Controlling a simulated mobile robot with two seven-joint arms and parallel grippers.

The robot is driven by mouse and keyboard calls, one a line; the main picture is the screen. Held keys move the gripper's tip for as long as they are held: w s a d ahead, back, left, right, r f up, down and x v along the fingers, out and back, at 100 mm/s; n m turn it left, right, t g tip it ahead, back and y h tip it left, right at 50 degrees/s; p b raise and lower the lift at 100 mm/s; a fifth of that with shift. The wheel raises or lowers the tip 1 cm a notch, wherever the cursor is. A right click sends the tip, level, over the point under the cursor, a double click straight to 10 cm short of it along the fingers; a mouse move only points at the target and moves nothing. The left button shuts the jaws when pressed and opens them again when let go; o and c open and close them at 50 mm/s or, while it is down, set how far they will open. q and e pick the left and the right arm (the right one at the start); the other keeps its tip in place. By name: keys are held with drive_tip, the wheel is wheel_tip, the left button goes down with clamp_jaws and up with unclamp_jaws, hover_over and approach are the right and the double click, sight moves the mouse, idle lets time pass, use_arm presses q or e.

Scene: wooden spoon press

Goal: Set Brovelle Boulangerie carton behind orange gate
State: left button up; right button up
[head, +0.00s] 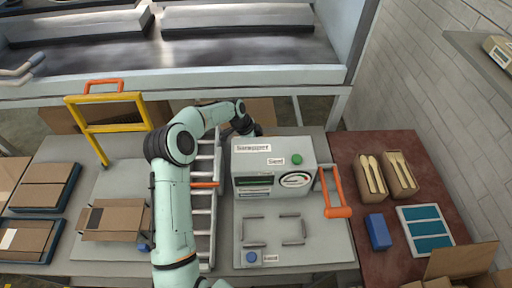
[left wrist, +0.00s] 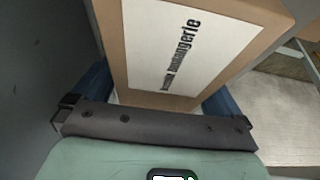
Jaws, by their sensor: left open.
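The Brovelle Boulangerie carton (left wrist: 120,60), brown with a white label reading "Boulangerie", fills the middle of the left wrist view. It lies between the two blue fingers of my open left gripper (left wrist: 155,95); I cannot tell whether they touch it. In the head view my left arm reaches over the ladder-like rack to behind the grey machine, where its dark wrist (head: 244,126) shows and the fingertips are hidden. The orange-yellow gate (head: 109,113) with an orange handle stands at the left rear of the table. My right gripper is not in view.
The grey wrapper machine (head: 272,165) stands mid-table, with an orange handle (head: 335,193) at its right. Flat cartons (head: 115,218) lie at left. A red table (head: 385,265) holds cutlery packs, a blue block (head: 378,231) and a teal tray (head: 424,228). A conveyor runs behind.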

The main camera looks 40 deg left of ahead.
use_arm(q)
drive_tip(key=shift+f, duration=0.2)
drive_tip(key=shift+w+r, duration=0.1)
drive_tip(key=c, duration=1.1)
